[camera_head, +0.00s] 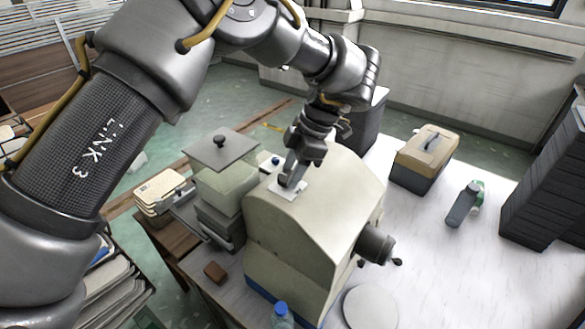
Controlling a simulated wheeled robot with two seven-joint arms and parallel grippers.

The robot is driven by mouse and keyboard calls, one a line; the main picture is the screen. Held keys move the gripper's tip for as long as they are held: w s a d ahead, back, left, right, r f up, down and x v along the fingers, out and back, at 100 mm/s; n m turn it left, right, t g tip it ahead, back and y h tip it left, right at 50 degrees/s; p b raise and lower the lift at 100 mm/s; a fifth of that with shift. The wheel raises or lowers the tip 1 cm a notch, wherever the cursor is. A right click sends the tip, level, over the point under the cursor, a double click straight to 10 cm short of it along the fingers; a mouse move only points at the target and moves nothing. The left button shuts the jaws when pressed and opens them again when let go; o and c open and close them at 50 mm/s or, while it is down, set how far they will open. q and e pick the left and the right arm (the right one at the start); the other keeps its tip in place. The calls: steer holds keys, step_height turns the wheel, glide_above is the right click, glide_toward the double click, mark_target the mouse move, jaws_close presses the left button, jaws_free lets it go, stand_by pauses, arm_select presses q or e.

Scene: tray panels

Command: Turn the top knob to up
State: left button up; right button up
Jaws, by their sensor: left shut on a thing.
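A beige machine housing (315,220) with a curved, sloping top stands on the table. On its upper face is a small pale plate (287,190). My left gripper (288,180) reaches down onto this plate from above, its fingers shut on the top knob, which the fingers mostly hide. I cannot tell which way the knob points. A second small dark knob (275,161) with a pale base shows just behind and left of the gripper. My right gripper is not in view.
A grey-green box with a knobbed lid (221,150) stands close on the left. A dark cylinder (374,245) juts from the housing's right side. A blue-capped bottle (281,316), round disc (370,307), toolbox (426,155) and grey bottle (463,204) stand around.

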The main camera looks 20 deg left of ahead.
arm_select(q)
steer(key=shift+s+f+m, duration=0.1)
steer(key=shift+f+m, duration=0.05)
steer(key=shift+m, duration=0.15)
steer(key=o, duration=1)
steer(key=shift+c, duration=0.2)
